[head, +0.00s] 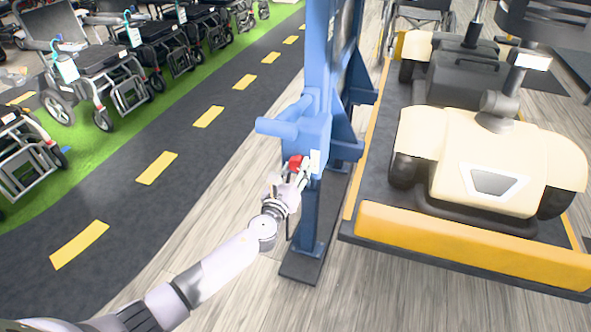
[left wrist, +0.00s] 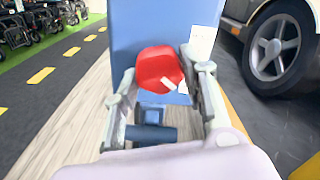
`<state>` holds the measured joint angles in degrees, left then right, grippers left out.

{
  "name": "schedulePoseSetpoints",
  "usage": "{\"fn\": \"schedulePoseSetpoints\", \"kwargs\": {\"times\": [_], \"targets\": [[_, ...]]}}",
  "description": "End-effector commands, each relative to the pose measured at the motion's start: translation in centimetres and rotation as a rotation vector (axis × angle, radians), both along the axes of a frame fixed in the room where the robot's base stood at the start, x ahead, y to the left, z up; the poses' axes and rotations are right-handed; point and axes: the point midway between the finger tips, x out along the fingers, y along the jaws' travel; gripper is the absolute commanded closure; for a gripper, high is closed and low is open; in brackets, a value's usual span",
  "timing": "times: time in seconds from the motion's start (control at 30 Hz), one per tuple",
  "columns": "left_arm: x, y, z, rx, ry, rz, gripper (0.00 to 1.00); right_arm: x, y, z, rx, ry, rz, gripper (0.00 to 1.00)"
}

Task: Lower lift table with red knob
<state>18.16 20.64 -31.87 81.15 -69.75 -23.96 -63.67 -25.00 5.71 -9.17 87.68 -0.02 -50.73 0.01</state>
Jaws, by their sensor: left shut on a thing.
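The red knob (head: 295,162) sits on the front of the blue lift column (head: 316,85). My left gripper (head: 297,177) reaches up to it from below. In the left wrist view the red knob (left wrist: 158,68) shows between the two fingers of my left gripper (left wrist: 162,84), which are shut on it. A white label (left wrist: 202,42) is on the blue housing just right of the knob. The lift table (head: 450,243) stands right of the column and carries a cream scooter (head: 450,150). My right gripper is not in view.
Several wheelchairs (head: 100,60) stand on green floor at the left. A dark path with yellow dashes (head: 157,167) runs beside them. A blue horizontal handle (head: 277,128) sticks out left of the column. Wooden floor is clear left of the column's base.

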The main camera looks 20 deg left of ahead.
Motion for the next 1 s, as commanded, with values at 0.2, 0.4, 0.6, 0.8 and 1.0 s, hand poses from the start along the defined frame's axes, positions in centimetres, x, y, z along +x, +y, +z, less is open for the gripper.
{"fn": "schedulePoseSetpoints", "kwargs": {"times": [0.2,0.4,0.6,0.8,1.0], "targets": [[0.0,0.0,0.0,-0.002,0.000,0.000,0.89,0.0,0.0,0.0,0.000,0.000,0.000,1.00],[0.0,0.0,-0.1,-0.044,0.002,0.001,0.89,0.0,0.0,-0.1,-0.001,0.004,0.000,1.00],[0.0,-0.1,-0.2,-0.156,0.005,0.000,0.89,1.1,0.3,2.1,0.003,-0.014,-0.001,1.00],[0.0,-0.1,-0.2,-0.330,0.011,0.001,0.89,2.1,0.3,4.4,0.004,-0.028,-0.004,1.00],[0.0,-0.1,-0.1,-0.522,0.019,0.002,0.89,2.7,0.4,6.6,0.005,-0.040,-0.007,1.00]]}}
